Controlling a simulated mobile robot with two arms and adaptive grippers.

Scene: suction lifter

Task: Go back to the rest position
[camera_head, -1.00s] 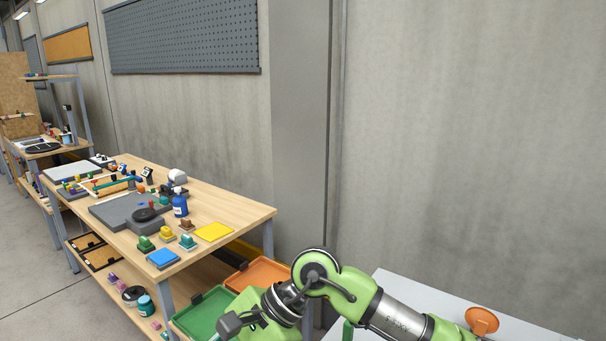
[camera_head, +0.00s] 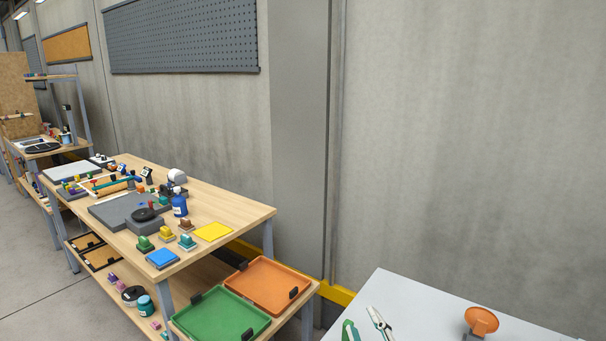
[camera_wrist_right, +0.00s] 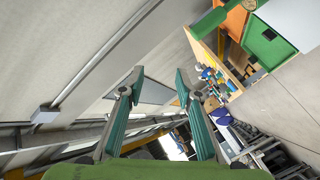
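My right gripper (camera_head: 366,323) shows only as fingertips at the bottom edge of the head view, above the front left of the pale table (camera_head: 430,308). In the right wrist view my right gripper (camera_wrist_right: 158,90) has its two teal-padded fingers well apart, with nothing between them. An orange disc-shaped thing, likely the suction lifter (camera_head: 481,320), stands on the pale table to the right of the fingertips and apart from them. Its lower part is cut off by the frame. My left gripper is not in view.
A wooden workbench (camera_head: 245,212) with several coloured objects stands at left. A concrete wall (camera_head: 470,150) rises behind. The visible pale tabletop between fingertips and orange disc is clear.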

